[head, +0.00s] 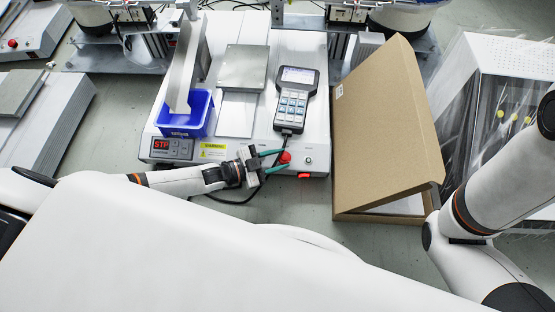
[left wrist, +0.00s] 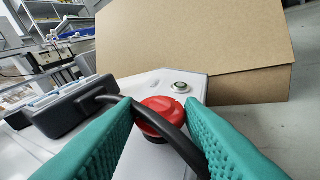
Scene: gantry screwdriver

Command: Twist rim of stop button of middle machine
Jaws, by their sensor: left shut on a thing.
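The middle machine (head: 225,138) is a white box with a sloping front panel. Its red stop button (head: 286,157) is at the right of that panel. My left gripper (head: 283,159) reaches it from the left, with teal fingers on either side of the button. In the left wrist view the fingertips are shut on the sides of the red button (left wrist: 158,103). A black cable crosses in front of the button and hides part of it and its rim. My right arm is at the right edge, and its gripper is out of view.
A handheld keypad (head: 295,97) lies on the machine, its cable running down by my left gripper. A blue bin (head: 186,128) and a red STP display (head: 162,145) are to the left. A red switch (head: 304,177) is on the front edge. A cardboard box (head: 380,125) stands close on the right.

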